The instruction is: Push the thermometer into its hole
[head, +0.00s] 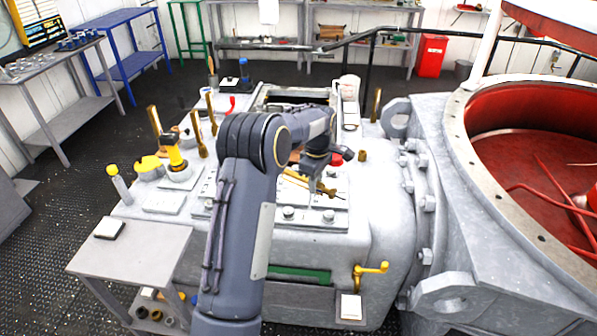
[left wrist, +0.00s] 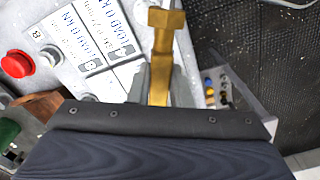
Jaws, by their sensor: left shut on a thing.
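My left gripper (head: 317,184) is over the top of the grey machine block (head: 372,235), its arm coming in from below. In the left wrist view the gripper (left wrist: 160,88) is shut on a brass, T-headed piece, which I take to be the thermometer (left wrist: 163,45). Its head points away from the gripper, and its lower part is hidden by the gripper body. In the head view, brass parts show beside the fingers, partly covered by my arm. I cannot make out the thermometer's hole. My right gripper is not in view.
Several upright brass pieces (head: 154,122) and a yellow-topped fitting (head: 174,152) stand on the block's left side. A red button (left wrist: 17,64) and labelled white plates (left wrist: 98,32) are close by. A yellow crank (head: 372,268) sticks out in front. A large red-lined drum (head: 520,130) stands right.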

